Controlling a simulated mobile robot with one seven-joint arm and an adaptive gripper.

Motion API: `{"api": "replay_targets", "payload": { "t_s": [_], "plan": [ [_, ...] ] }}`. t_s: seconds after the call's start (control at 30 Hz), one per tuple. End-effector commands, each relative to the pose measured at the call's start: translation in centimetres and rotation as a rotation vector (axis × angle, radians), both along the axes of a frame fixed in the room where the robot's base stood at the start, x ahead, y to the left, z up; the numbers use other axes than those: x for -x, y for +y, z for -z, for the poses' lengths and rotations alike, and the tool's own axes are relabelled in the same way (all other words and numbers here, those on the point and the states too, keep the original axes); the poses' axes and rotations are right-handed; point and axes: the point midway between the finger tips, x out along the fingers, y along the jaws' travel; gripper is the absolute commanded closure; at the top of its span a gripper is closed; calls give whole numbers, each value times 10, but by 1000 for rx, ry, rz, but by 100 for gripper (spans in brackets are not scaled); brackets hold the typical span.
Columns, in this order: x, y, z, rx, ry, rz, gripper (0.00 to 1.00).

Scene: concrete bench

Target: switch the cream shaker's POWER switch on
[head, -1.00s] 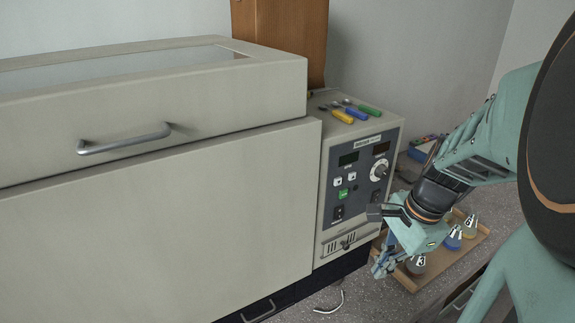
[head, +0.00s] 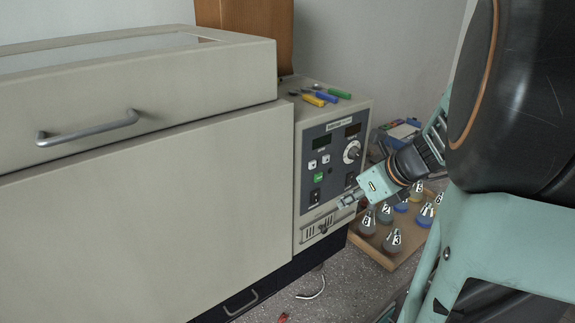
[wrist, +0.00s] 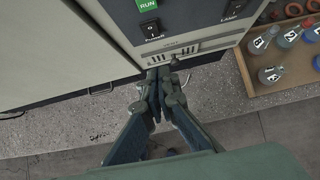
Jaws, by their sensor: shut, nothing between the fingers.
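The cream shaker (head: 180,170) fills the left and middle of the head view, with a grey control panel at its right end. Its POWER switch (head: 315,196) is a black rocker at the panel's lower left, below the green RUN button (head: 319,178). In the wrist view the POWER switch (wrist: 150,29) shows above its label. I cannot tell its rocker position. My gripper (head: 346,201) is shut and empty, to the right of the switch in the head view.
The LAMP switch (head: 350,180) is on the panel's right side, near a round knob (head: 351,152). A wooden tray (head: 378,254) with several numbered flasks stands right of the shaker. Screwdrivers (head: 314,100) lie on top of the panel housing. A cable (head: 312,291) lies on the bench.

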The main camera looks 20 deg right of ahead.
Motion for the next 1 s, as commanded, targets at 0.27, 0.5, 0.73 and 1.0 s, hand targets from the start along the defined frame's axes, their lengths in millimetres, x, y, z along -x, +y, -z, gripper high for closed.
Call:
{"api": "replay_targets", "payload": {
  "t_s": [0.27, 0.5, 0.73, 1.0],
  "plan": [
    [-25, 10, 40, 0, 0, -4, 100],
    [-55, 20, 42, 1, 1, -4, 100],
    [-65, 24, 43, 1, 1, -2, 100],
    [-65, 24, 43, 1, 1, -2, 100]
  ]
}}
